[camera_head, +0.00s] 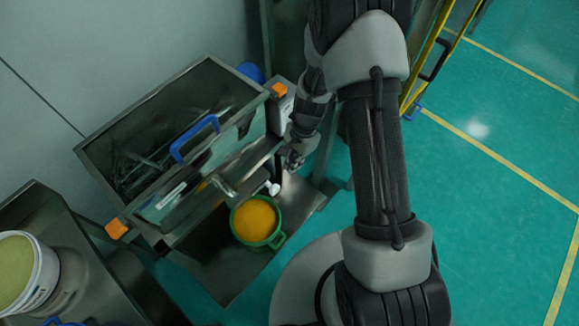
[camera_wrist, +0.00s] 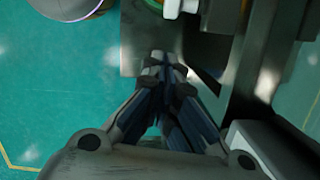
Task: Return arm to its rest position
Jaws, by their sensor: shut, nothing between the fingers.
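My arm rises at the right of the head view and bends over to the sieve machine. My gripper (camera_head: 292,158) is beside the right side of the machine, above its lower shelf. In the wrist view my gripper (camera_wrist: 163,62) has its fingertips together with nothing between them. The steel sieve machine (camera_head: 163,232) has an open-topped bin with a blue handle (camera_head: 195,137). A green pot with orange-yellow material (camera_head: 255,219) stands on the shelf below the white-tipped outlet. A sliver of it shows at the top of the wrist view.
A white bucket with yellowish material (camera_head: 40,285) stands on a steel bench at the lower left. A yellow frame (camera_head: 428,55) with a dark handle stands at the upper right. Green floor (camera_head: 500,150) with yellow lines is clear on the right. Machine metal lies close to my gripper.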

